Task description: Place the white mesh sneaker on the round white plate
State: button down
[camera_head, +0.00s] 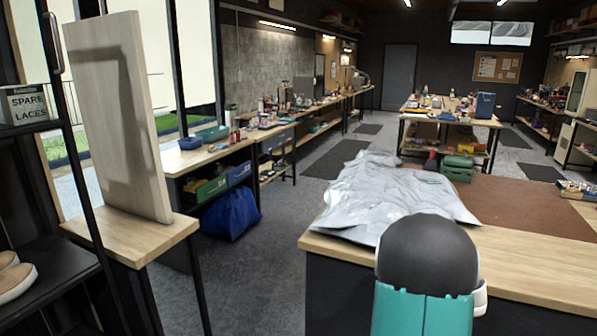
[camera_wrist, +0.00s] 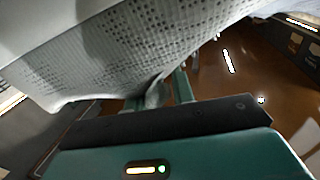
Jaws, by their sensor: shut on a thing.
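The white mesh sneaker (camera_wrist: 135,50) fills the upper left of the wrist view, with its perforated side very close to the camera. My gripper (camera_wrist: 158,94) is shut on a pale edge of the sneaker, between its two teal fingers. Most of the sneaker lies outside the wrist view. I cannot make out the sneaker or my gripper in the head view, where my arm blocks the lower right. The round white plate cannot be made out in either view.
A crumpled silver sheet (camera_head: 385,203) lies on the wooden workbench (camera_head: 545,270), beside a brown mat (camera_head: 530,205). A green box (camera_head: 457,168) stands beyond it. An upright wooden board (camera_head: 118,120) stands on a small table at left. A black shelf (camera_head: 45,255) holds a tan shoe (camera_head: 15,280).

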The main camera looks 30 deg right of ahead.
jog(key=w+a+f+n+t+y, duration=0.3)
jog(key=w+a+f, duration=0.2)
jog(key=w+a, duration=0.4)
jog(key=w+a+f+n+t+y, duration=0.4)
jog(key=w+a, duration=0.3)
jog(key=a, duration=0.4)
jog(key=w+a+f+n+t+y, duration=0.25)
jog(key=w+a+f, duration=0.35)
jog(key=w+a, duration=0.3)
jog(key=w+a+f+n+t+y, duration=0.15)
jog(key=a+y, duration=0.25)
jog(key=a, duration=0.9)
jog(key=s+a+f+n+t+y, duration=0.1)
jog(key=a+f+n+y, duration=0.2)
jog(key=a, duration=0.9)
jog(key=s+a+f, duration=0.1)
jog(key=s+f, duration=0.3)
jog(key=f, duration=0.1)
jog(key=shift+s+f+y, duration=0.2)
jog(key=shift+f+y, duration=0.15)
jog(key=shift+d, duration=0.1)
